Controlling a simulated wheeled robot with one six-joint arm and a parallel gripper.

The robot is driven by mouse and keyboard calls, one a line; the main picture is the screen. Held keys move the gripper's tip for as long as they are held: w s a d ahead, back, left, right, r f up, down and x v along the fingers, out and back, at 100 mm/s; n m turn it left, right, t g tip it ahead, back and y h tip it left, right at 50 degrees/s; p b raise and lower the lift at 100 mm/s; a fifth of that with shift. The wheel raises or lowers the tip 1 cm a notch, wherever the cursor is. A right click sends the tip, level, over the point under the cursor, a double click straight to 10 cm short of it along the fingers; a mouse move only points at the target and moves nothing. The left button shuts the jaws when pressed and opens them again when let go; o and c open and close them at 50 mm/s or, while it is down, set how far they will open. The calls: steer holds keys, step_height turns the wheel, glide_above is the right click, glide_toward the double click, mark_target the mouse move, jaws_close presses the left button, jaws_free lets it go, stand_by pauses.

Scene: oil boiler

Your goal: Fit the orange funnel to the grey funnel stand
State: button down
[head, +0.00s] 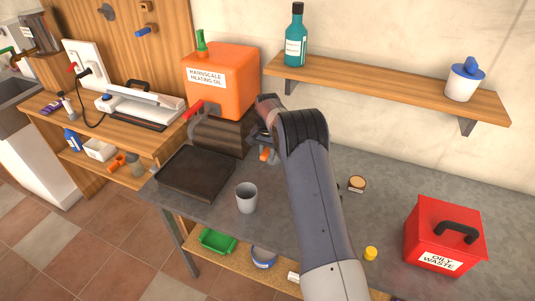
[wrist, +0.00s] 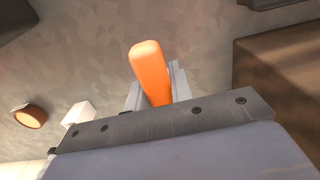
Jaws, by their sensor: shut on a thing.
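My gripper (head: 266,149) is shut on an orange piece, above the grey worktop and in front of the orange oil tank. In the wrist view my gripper (wrist: 156,84) has a long, round-ended orange part (wrist: 150,63) between its jaws, which looks like part of the orange funnel. A small bit of this funnel (head: 264,155) shows below the jaws in the head view; my arm hides the rest. A grey open-topped cup shape (head: 246,198), which may be the grey funnel stand, stands upright on the worktop, apart from the gripper and nearer the front edge.
A dark tray (head: 195,172) lies left of the grey cup. The orange oil tank (head: 222,80) stands on a dark block behind. A round tin (head: 357,184), a yellow cap (head: 370,253) and a red waste bin (head: 445,235) are at right. A wall shelf (head: 390,90) overhangs the back.

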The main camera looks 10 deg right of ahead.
steer(key=shift+f+b, duration=1)
steer(key=shift+f, duration=0.7)
steer(key=c, duration=1.2)
jaws_free()
steer(key=shift+o, duration=0.2)
steer(key=shift+r, duration=0.1)
step_height(320, 180, up, 11)
steer(key=shift+f+b, duration=0.15)
steer(key=shift+b, duration=0.45)
steer(key=shift+f, duration=0.1)
step_height(320, 180, down, 10)
steer(key=shift+f+p, duration=0.2)
steer(key=shift+p, duration=0.65)
steer(key=shift+r, duration=0.35)
